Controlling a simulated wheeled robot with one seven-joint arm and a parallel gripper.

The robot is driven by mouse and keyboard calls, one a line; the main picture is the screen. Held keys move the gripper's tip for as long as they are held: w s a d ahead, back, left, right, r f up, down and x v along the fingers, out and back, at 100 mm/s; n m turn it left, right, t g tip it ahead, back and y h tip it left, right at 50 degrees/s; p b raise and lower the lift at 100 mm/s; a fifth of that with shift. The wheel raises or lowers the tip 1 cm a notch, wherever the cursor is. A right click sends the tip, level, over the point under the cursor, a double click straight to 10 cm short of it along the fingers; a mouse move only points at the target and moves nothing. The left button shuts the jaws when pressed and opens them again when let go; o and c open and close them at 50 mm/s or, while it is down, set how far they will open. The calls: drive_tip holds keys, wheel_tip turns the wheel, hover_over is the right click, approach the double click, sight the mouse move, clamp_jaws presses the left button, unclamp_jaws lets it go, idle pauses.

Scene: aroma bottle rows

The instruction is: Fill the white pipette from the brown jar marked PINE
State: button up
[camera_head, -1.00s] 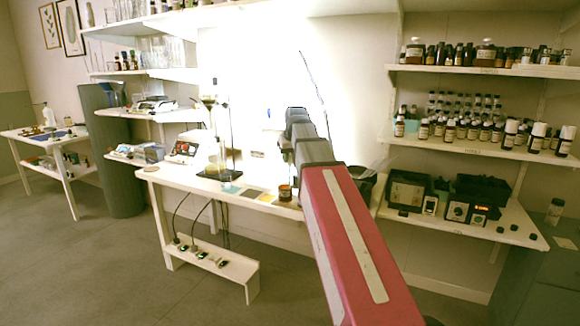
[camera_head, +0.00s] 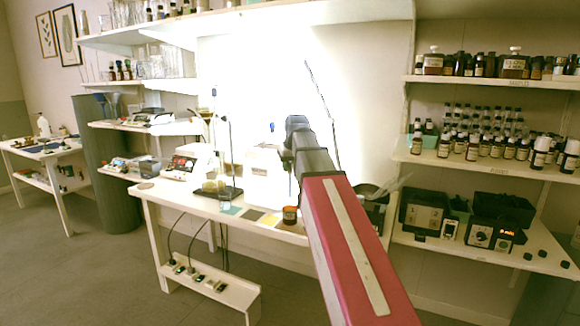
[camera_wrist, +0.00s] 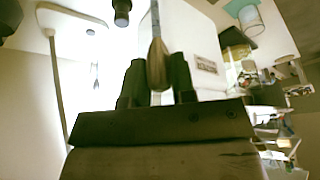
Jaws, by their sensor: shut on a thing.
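In the wrist view my gripper (camera_wrist: 157,75) has its two dark fingers around a slim pale thing with a tan, bulb-like end (camera_wrist: 157,62). I take it to be the white pipette. Its far end runs up past the top of the picture. In the head view my arm hides the gripper and what it holds. A small brown jar (camera_head: 290,215) with a pale label stands on the bench just left of my arm. Its label is too small to read, so I cannot tell whether it is marked PINE.
The bench (camera_head: 172,193) also bears a glass stand with a dark base (camera_head: 226,192), flat coloured squares (camera_head: 250,215) and a dark bin. Shelves at right hold rows of brown bottles (camera_head: 497,146) and black devices (camera_head: 425,212). Open floor lies in front.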

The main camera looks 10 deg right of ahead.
sight(290, 188)
drive_tip(key=shift+f, duration=5)
drive_tip(key=c, duration=0.3)
